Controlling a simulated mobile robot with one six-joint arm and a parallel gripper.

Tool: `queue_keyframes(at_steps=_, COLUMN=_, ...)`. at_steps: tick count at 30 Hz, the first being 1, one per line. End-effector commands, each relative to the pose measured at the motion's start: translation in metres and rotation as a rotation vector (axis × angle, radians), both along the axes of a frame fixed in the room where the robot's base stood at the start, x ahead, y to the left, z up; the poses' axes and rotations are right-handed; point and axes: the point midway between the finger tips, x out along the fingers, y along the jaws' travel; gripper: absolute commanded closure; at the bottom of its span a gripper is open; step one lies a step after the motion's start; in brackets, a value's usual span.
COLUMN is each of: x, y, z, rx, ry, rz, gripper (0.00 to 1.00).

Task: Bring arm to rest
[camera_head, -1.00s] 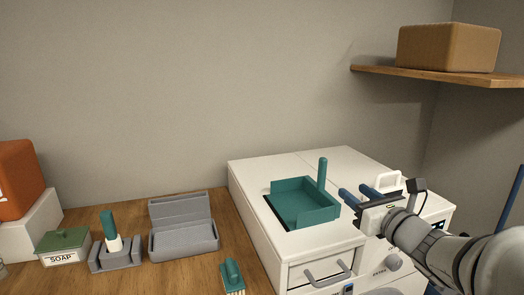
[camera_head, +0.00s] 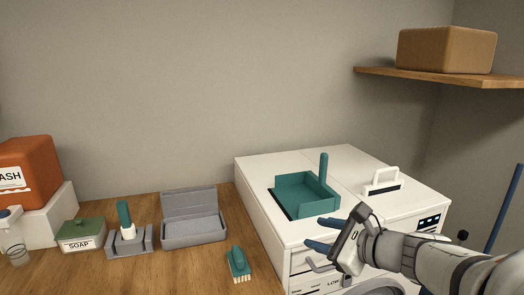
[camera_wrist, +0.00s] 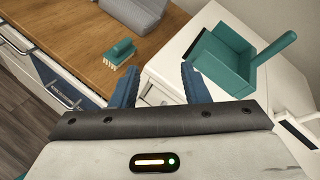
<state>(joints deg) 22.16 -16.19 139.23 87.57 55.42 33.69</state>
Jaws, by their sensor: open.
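My gripper (camera_head: 328,233) is open and empty, in front of the white machine (camera_head: 262,205). Its two blue fingers point left in the head view, and they also show spread apart in the wrist view (camera_wrist: 158,84). My arm reaches in from the lower right. Behind the fingers, a teal dustpan-like tray (camera_head: 303,196) with an upright handle sits on top of the machine. A drawer with a grey handle, partly covered by my gripper, is in the machine's front.
A teal brush (camera_head: 238,263) lies on the wooden counter (camera_head: 185,268). Further left are an open grey box (camera_head: 194,232), a grey holder (camera_head: 128,243), a soap box (camera_head: 80,236) and an orange container (camera_head: 30,172). A wooden shelf (camera_head: 450,78) bearing a wicker box (camera_head: 446,49) is at upper right.

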Motion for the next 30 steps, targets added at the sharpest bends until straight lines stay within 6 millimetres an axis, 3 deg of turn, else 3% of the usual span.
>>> queue_keyframes(at_steps=3, x=-0.027, y=0.024, z=-0.022, rx=-0.231, ry=-0.007, rz=0.194, gripper=0.58)
queue_keyframes(at_steps=7, x=-0.063, y=0.038, z=-0.052, rx=-0.531, ry=-0.035, rz=0.458, gripper=0.58)
queue_keyframes(at_steps=11, x=-0.096, y=0.035, z=-0.077, rx=-0.827, ry=-0.079, rz=0.732, gripper=0.58)
queue_keyframes(at_steps=15, x=-0.124, y=0.017, z=-0.095, rx=-1.131, ry=-0.141, rz=1.031, gripper=0.58)
queue_keyframes(at_steps=22, x=-0.142, y=-0.017, z=-0.103, rx=-1.490, ry=-0.223, rz=1.403, gripper=0.58)
queue_keyframes(at_steps=30, x=-0.144, y=-0.024, z=-0.102, rx=-1.592, ry=-0.246, rz=1.512, gripper=0.58)
